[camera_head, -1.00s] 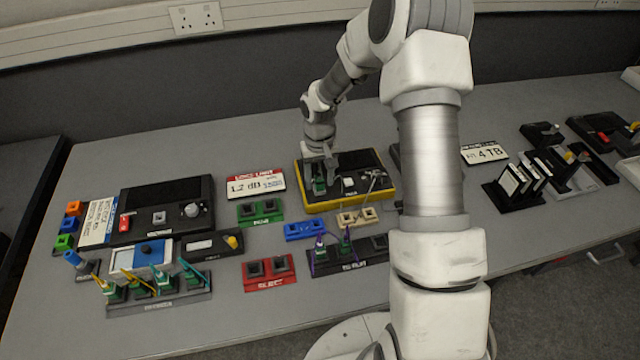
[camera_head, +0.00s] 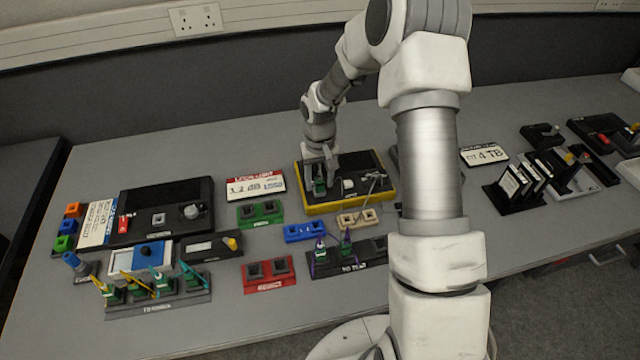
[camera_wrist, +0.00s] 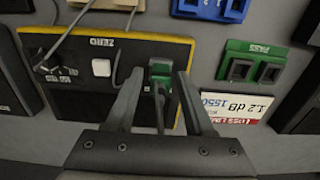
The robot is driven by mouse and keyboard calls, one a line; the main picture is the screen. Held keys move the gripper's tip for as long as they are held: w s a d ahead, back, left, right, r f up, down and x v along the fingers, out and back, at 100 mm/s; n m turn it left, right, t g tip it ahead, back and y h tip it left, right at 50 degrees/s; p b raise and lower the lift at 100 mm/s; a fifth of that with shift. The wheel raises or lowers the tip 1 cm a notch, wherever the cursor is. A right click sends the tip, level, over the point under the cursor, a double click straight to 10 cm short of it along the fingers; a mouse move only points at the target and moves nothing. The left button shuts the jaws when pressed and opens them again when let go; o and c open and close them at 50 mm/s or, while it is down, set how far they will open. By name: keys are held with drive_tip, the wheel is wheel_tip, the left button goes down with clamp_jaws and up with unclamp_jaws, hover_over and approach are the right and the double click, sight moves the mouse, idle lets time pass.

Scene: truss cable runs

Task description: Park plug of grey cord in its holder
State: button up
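A green plug (camera_wrist: 160,73) stands at the edge of a black unit with a yellow rim (camera_head: 347,207). It also shows in the head view (camera_head: 319,187). A dark grey cord (camera_wrist: 160,108) runs from it towards my wrist. My gripper (camera_wrist: 161,76) has one finger on each side of the plug, with what looks like a narrow gap on both sides. It also shows in the head view (camera_head: 320,168). A grey cord (camera_head: 373,181) loops over the unit's right part. I cannot tell which holder belongs to the grey cord.
Twin-socket blocks stand in front: green (camera_head: 261,212), blue (camera_head: 306,232), beige (camera_head: 357,219) and red (camera_head: 269,273). A dark rack (camera_head: 345,262) holds plugs with purple cords. Another rack (camera_head: 160,304) holds several green plugs at the left. A sign (camera_head: 256,187) lies left of the unit.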

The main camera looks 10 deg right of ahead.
sight(320, 180)
clamp_jaws()
drive_tip(key=shift+r, duration=0.15)
drive_tip(key=shift+r+p, duration=1.45)
drive_tip(key=shift+r, duration=0.75)
drive_tip(key=shift+s, duration=0.1)
